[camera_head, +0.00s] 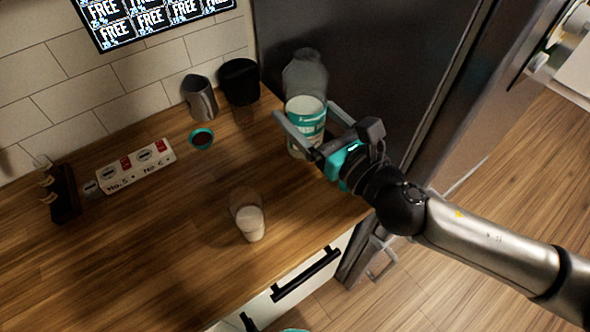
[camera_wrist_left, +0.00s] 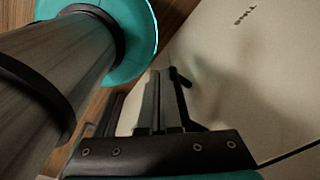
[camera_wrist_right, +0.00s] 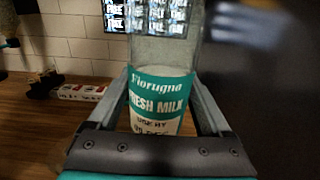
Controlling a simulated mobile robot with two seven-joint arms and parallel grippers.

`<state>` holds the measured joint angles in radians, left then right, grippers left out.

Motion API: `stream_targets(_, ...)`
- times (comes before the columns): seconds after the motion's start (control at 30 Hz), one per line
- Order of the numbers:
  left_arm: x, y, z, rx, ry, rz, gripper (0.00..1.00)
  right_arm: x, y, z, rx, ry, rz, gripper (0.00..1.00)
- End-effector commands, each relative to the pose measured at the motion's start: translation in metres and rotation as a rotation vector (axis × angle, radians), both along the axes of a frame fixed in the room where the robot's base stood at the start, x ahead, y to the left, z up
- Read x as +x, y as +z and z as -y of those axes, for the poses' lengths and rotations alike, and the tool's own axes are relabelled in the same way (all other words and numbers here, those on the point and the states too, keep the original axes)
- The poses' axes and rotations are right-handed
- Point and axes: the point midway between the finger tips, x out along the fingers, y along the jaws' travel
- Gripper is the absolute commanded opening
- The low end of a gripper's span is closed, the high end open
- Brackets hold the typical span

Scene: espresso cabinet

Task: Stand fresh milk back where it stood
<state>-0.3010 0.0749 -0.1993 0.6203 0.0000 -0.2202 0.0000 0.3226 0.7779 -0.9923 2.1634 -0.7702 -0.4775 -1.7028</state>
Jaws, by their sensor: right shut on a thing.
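The fresh milk (camera_head: 306,116) is a clear bottle with a teal and white label, at the back right of the wooden counter beside the dark fridge. It looks upright; I cannot tell whether its base touches the counter. My right gripper (camera_head: 304,113) is shut on it, one finger on each side at label height. In the right wrist view the label of the fresh milk (camera_wrist_right: 158,97) faces the camera between the fingers. My left gripper (camera_wrist_left: 163,100) is shut and empty in the left wrist view, near a pale panel. It is not visible in the head view.
A glass with white contents (camera_head: 249,222) stands near the counter's front. A metal pitcher (camera_head: 199,98), a black container (camera_head: 239,82) and a small teal-rimmed cup (camera_head: 202,139) stand at the back. A power strip (camera_head: 136,166) and dark rack (camera_head: 63,193) are left. The middle counter is clear.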

Motion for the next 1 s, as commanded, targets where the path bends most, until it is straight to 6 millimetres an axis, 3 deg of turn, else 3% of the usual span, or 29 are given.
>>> stream_targets(0.03,-0.001,0.014,0.000,-0.001,0.000,-0.001,0.00,0.008,0.015,-0.002,-0.008,0.027,0.012,0.00)
stream_targets(0.1,-0.001,0.025,0.000,-0.001,-0.001,-0.001,0.00,0.015,0.021,-0.006,-0.008,0.069,0.011,0.00)
stream_targets(0.4,-0.001,0.050,0.000,0.000,-0.002,-0.002,0.00,0.033,0.024,-0.014,0.001,0.175,0.003,0.00)
stream_targets(0.8,-0.001,0.055,-0.003,0.005,-0.004,-0.002,0.00,0.039,0.023,-0.015,0.005,0.205,0.004,0.00)
stream_targets(1.0,-0.001,0.041,-0.004,0.005,-0.004,-0.001,0.00,0.039,0.007,-0.014,0.003,0.205,0.003,0.00)
